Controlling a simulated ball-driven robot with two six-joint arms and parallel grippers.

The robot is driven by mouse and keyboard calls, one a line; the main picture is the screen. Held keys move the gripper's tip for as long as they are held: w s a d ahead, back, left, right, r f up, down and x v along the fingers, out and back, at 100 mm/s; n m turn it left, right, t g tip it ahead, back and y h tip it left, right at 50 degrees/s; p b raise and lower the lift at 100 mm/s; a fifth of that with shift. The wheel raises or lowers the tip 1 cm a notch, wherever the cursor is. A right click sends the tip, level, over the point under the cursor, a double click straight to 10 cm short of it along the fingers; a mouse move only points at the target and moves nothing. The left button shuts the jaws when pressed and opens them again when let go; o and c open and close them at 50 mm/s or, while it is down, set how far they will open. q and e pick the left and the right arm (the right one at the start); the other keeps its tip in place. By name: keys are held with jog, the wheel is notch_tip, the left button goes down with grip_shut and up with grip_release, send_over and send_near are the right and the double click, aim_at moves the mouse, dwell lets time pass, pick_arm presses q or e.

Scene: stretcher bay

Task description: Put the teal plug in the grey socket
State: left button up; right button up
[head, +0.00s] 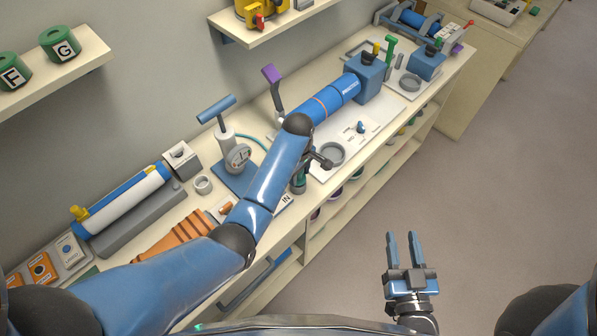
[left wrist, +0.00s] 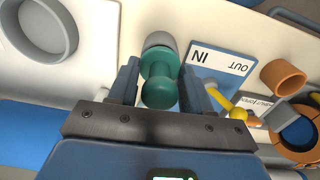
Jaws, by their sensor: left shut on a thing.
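The teal plug (left wrist: 160,72) is between the two fingers of my left gripper (left wrist: 160,85) in the left wrist view, and the gripper is shut on it. A grey round piece (left wrist: 159,41) shows at the plug's far end. I cannot tell whether it is the grey socket or part of the plug. In the head view my left gripper (head: 310,166) is over the bench's front part, beside a grey ring (head: 333,154) on a white plate. The plug is partly hidden there by my arm. My right gripper (head: 405,250) is open and empty, over the floor in front of the bench.
A blue IN/OUT card (left wrist: 222,68) lies right of the plug in the left wrist view. An orange ring piece (left wrist: 283,77) is further right. A pump with a gauge (head: 238,157) and a blue cylinder (head: 335,97) stand behind my left arm. The bench's front edge is close.

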pick_arm(q)
jog(key=shift+f, duration=0.55)
jog(key=o, duration=1.1)
jog(key=shift+o, duration=0.2)
jog(key=shift+r, duration=0.1)
jog(key=shift+r+b, duration=0.45)
jog(key=shift+r, duration=0.2)
notch_tip(320, 180, up, 7)
jog(key=shift+f+b, duration=0.1)
jog(key=shift+b, duration=0.7)
jog(key=shift+r+p, duration=0.6)
jog(key=shift+r, duration=0.7)
